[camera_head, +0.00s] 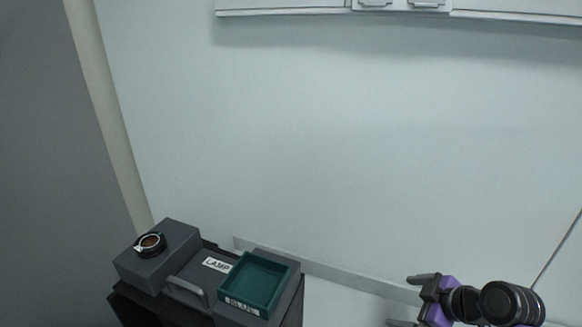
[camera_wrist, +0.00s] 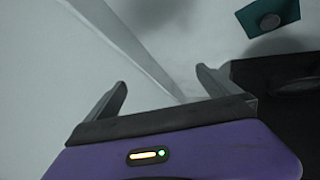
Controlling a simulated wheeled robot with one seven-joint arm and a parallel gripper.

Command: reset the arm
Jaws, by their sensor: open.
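My gripper (camera_head: 400,300) is at the lower right of the head view, right of the dark cabinet and apart from it. In the wrist view its two fingers (camera_wrist: 161,77) are spread, with nothing between them. Part of my purple arm shows behind the gripper in the head view.
A teal piece with a grey disc (camera_wrist: 270,21) shows in the wrist view. Pale wall stands behind; white trunking (camera_head: 300,6) runs above.

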